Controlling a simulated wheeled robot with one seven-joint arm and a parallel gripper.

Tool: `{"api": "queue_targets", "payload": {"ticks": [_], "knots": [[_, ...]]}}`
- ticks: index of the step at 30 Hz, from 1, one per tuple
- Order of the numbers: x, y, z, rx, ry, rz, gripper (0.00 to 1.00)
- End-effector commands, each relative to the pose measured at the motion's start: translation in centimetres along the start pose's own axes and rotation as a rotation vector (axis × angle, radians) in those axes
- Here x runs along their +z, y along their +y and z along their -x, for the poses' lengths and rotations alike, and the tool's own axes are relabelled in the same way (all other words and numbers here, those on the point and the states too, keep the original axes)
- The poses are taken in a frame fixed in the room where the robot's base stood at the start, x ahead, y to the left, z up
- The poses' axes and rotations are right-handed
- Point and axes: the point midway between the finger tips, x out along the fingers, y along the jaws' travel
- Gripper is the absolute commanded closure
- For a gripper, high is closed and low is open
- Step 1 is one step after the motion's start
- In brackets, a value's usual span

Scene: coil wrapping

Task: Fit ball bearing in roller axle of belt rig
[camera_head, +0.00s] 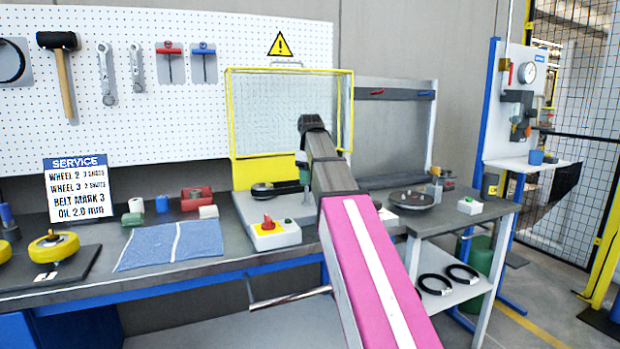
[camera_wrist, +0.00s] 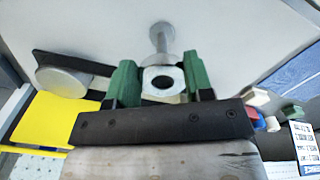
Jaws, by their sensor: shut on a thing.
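In the wrist view, my gripper (camera_wrist: 163,78) has two green fingers shut on the ball bearing (camera_wrist: 159,84), a small pale ring with a dark hole. Just beyond it a silver roller axle (camera_wrist: 162,38) stands on the light plate. The bearing looks apart from the axle, but the exact gap is unclear. A silver roller (camera_wrist: 62,82) with a black belt lies to the left. In the head view, my gripper (camera_head: 304,174) points down over the belt rig (camera_head: 264,189), in front of its yellow guard (camera_head: 258,172). My arm hides part of the rig, and the bearing cannot be made out.
A control box (camera_head: 273,234) with a red knob stands in front of the rig. A blue cloth (camera_head: 170,244), a red-and-black part (camera_head: 197,197) and small cylinders lie left. A dark round plate (camera_head: 411,199) sits right. A service sign (camera_head: 78,187) stands at the back left.

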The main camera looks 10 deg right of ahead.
Motion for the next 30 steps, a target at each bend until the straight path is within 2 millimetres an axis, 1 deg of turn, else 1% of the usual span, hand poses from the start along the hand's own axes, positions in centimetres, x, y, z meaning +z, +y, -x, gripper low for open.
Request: {"api": "queue_targets", "payload": {"ticks": [17,30], "knots": [[0.0,-0.01,-0.07,0.0,0.0,0.0,0.78],[0.0,-0.01,-0.98,0.0,0.0,0.0,0.78]]}}
